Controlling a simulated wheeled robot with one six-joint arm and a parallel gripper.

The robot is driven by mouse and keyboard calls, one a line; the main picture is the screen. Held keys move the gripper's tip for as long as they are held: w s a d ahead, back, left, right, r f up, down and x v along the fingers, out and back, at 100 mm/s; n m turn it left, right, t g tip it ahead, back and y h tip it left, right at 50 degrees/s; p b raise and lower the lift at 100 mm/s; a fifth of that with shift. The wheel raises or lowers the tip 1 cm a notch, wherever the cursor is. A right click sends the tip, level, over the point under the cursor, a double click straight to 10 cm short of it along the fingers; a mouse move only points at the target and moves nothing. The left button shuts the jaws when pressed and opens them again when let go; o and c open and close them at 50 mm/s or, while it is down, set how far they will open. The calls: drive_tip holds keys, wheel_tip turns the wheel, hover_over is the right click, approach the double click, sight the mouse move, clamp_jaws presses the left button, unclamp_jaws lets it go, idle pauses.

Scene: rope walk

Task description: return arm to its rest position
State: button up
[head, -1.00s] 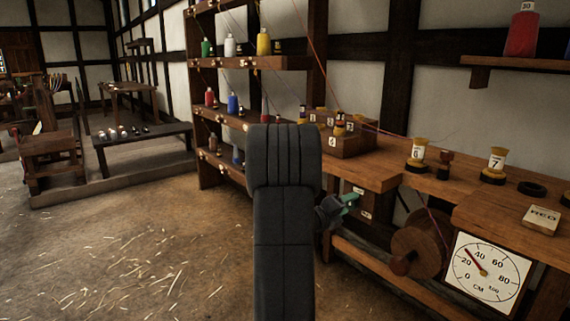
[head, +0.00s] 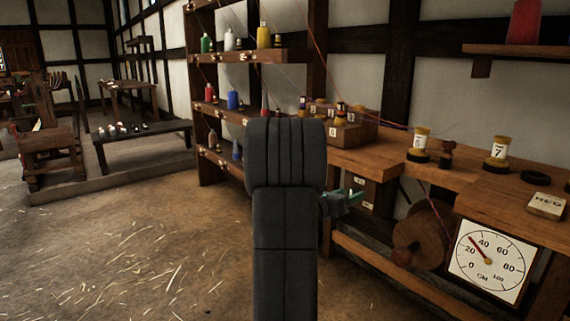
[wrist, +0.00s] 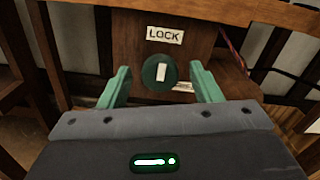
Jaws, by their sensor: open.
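My gripper (wrist: 160,90) shows in the wrist view with its two green fingers spread apart and nothing between them. Beyond the fingertips is a round dark green knob (wrist: 153,66) with a white upright mark, under a LOCK label (wrist: 165,35) on a brown wooden panel (wrist: 128,40). I cannot tell from the wrist view how far the fingers are from the knob. In the head view, my dark arm stands in the middle and hides part of the bench; my gripper (head: 350,196) shows partly at its right, in front of the bench's lower front.
The wooden bench (head: 390,160) runs along the right, with spools numbered 6 (head: 420,142) and 7 (head: 500,150), a wooden drum (head: 420,238) and a dial (head: 490,258). A bottle shelf (head: 235,58) stands behind. The straw-strewn floor (head: 130,250) at left is open.

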drive_tip(key=shift+m, duration=0.8)
